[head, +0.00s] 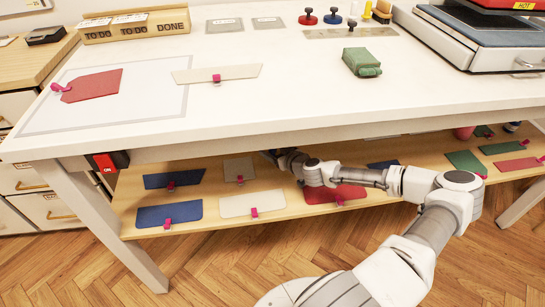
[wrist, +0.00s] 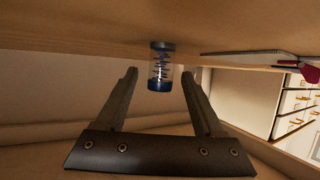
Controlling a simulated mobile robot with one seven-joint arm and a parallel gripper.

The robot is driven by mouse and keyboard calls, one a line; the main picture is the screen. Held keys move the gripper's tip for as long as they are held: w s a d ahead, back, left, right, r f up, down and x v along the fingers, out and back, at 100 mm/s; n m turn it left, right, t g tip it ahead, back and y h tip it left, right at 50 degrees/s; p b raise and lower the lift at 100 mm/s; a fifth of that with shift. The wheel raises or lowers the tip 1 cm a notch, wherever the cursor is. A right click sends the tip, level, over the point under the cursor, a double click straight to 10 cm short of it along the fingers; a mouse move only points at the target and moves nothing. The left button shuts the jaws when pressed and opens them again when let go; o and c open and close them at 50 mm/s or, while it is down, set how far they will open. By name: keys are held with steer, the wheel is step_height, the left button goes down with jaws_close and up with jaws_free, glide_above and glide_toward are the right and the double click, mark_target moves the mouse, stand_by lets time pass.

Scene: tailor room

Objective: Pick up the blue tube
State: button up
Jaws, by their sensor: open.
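In the wrist view, a small clear tube (wrist: 160,68) with dark blue ends and a dark coil inside shows beyond my gripper (wrist: 159,76). The jaws are open, with one finger on each side of the tube in the picture. Neither finger visibly touches it. The tube appears against the lower shelf, in a view that looks upside down. In the head view my arm reaches under the white table, and its end (head: 272,155) is mostly hidden by the tabletop edge. I cannot make out this tube in the head view.
The wooden lower shelf (head: 225,174) holds blue, grey, white, red and green fabric pieces with pink clips. The white tabletop (head: 290,95) lies close above it, leaving a low gap. A red switch box (head: 106,162) hangs at the left leg. A green case (head: 362,61) sits on top.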

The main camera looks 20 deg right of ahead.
steer(key=shift+w, duration=0.1)
steer(key=shift+c, duration=0.3)
jaws_close()
steer(key=shift+r, duration=0.1)
